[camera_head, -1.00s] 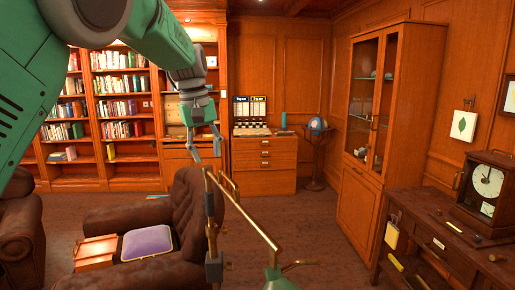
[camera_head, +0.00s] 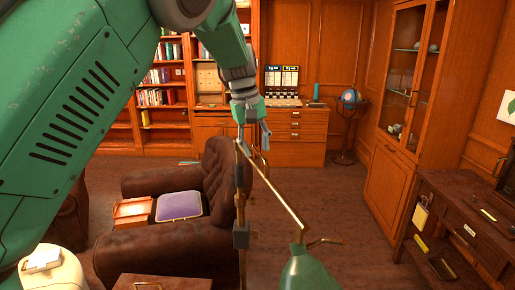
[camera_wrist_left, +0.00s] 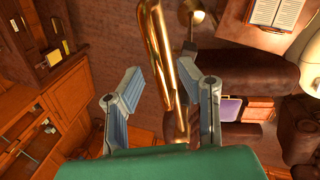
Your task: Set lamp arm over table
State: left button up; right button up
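The floor lamp has an upright pole (camera_head: 240,205), a slanting brass arm (camera_head: 275,190) and a green shade (camera_head: 310,268) at its lower right end. My left gripper (camera_head: 253,143) is at the upper end of the brass arm, near the pole top. In the left wrist view, the fingers of my left gripper (camera_wrist_left: 164,100) are spread wide, with brass lamp parts (camera_wrist_left: 160,50) showing between them. Contact cannot be told. A brown tabletop (camera_head: 160,284) shows at the bottom edge, left of the pole. I cannot tell if this is the task's table. My right gripper is out of view.
A brown armchair (camera_head: 165,245) with a purple cushion (camera_head: 179,205) stands behind and left of the pole. A desk (camera_head: 455,215) and a glass cabinet (camera_head: 390,190) stand at the right. An open book (camera_wrist_left: 275,12) shows in the left wrist view. Open floor (camera_head: 345,205) lies right of the lamp.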

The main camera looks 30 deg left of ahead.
pick_arm(q)
jog(key=shift+d+f, duration=0.3)
jog(key=shift+f, duration=0.1)
jog(key=shift+w+d, duration=0.1)
jog(key=shift+d, duration=0.05)
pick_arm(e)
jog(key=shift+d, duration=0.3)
pick_arm(q)
grip_shut()
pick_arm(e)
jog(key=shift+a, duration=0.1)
pick_arm(q)
jog(key=shift+a, duration=0.2)
